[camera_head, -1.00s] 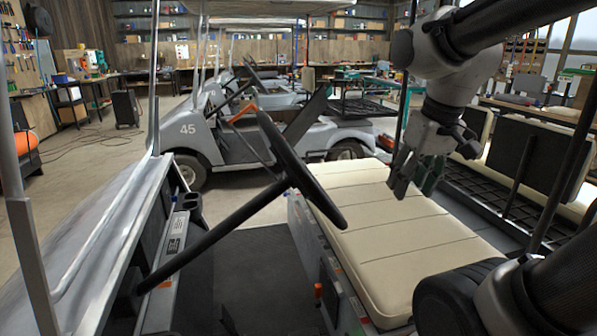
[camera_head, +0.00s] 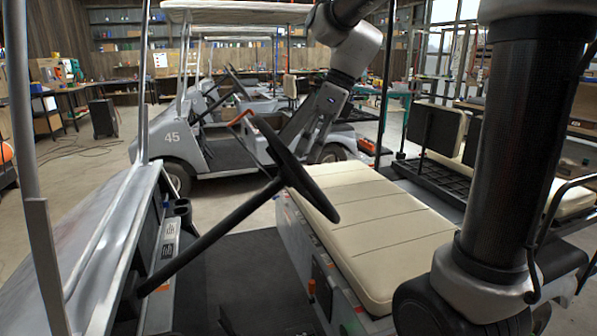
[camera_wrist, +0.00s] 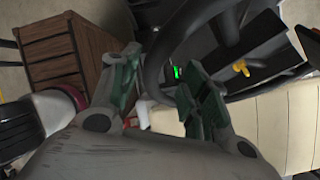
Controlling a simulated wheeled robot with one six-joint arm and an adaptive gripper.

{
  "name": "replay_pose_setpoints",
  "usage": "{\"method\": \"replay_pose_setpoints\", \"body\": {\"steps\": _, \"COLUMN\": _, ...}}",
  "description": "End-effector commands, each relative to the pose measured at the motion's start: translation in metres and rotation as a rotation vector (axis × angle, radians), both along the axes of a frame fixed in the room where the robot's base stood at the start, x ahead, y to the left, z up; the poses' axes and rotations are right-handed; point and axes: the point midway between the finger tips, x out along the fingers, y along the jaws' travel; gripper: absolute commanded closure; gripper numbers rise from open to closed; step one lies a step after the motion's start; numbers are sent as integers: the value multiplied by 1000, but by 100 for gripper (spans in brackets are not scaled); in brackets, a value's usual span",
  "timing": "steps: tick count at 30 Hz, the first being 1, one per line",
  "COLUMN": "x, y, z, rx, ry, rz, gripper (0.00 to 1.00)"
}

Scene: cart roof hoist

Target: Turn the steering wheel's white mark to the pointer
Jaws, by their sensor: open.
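The steering wheel (camera_head: 292,168) of the near cart is black and shows almost edge-on in the head view, on a long slanted column. In the wrist view its dark rim (camera_wrist: 153,65) passes between the fingers of my gripper (camera_wrist: 160,78). The fingers have green pads and stand apart, with gaps beside the rim; I cannot tell if either touches it. In the head view my gripper's grey body reaches down behind the wheel, which hides the fingertips. I cannot make out the white mark or the pointer in either view.
The cream bench seat (camera_head: 365,230) lies right of the wheel. A grey dashboard (camera_head: 135,225) and a roof post (camera_head: 25,170) stand left. Another cart marked 45 (camera_head: 190,145) is beyond. The wrist view shows a yellow part (camera_wrist: 240,67), a green light (camera_wrist: 177,72) and a brown slatted box (camera_wrist: 55,58).

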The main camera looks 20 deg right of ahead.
Motion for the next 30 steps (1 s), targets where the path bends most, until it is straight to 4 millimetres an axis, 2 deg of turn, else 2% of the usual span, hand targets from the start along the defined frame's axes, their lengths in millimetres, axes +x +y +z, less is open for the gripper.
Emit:
{"method": "replay_pose_setpoints", "body": {"steps": 3, "x": 0, "y": 9, "z": -20, "rx": 0, "ry": 3, "rz": 4, "gripper": 54}}
{"method": "replay_pose_setpoints", "body": {"steps": 9, "x": 1, "y": 21, "z": -47, "rx": -1, "ry": 2, "rz": 4, "gripper": 54}}
{"method": "replay_pose_setpoints", "body": {"steps": 14, "x": 2, "y": 25, "z": -56, "rx": -1, "ry": 0, "rz": 3, "gripper": 54}}
{"method": "replay_pose_setpoints", "body": {"steps": 21, "x": 2, "y": 25, "z": -57, "rx": -1, "ry": -1, "rz": 4, "gripper": 54}}
{"method": "replay_pose_setpoints", "body": {"steps": 28, "x": 2, "y": 25, "z": -56, "rx": -1, "ry": -1, "rz": 4, "gripper": 96}}
{"method": "replay_pose_setpoints", "body": {"steps": 29, "x": 2, "y": 25, "z": -56, "rx": -1, "ry": -1, "rz": 4, "gripper": 100}}
{"method": "replay_pose_setpoints", "body": {"steps": 30, "x": 2, "y": 25, "z": -56, "rx": -1, "ry": -1, "rz": 4, "gripper": 100}}
